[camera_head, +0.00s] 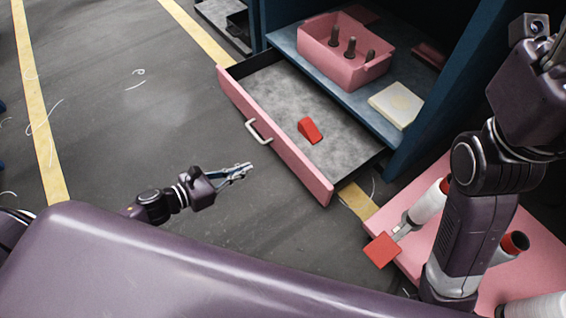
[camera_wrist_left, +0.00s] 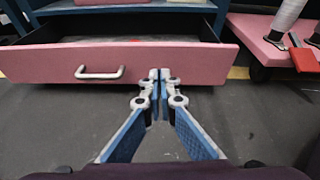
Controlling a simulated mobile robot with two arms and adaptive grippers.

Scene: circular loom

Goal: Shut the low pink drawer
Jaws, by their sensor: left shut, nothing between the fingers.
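The low pink drawer (camera_head: 289,147) is pulled open from the blue cabinet in the head view. Its pink front has a pale bar handle (camera_head: 258,131), and a red wedge-shaped block (camera_head: 310,130) lies on its grey floor. My left gripper (camera_head: 249,168) is shut and empty, in front of the drawer face. In the left wrist view the drawer front (camera_wrist_left: 205,64) spans the picture, with the handle (camera_wrist_left: 99,73) left of the closed fingertips (camera_wrist_left: 160,74). I cannot tell whether the fingertips touch the front. My right arm is at the right; its fingertips are not clearly visible.
The blue cabinet shelf (camera_head: 290,48) above the drawer holds a pink bin (camera_head: 345,70) with dark pegs and a pale yellow block (camera_head: 396,105). A pink platform (camera_head: 410,262) with white spools stands at the right. The grey floor (camera_head: 130,120) at left is mostly clear.

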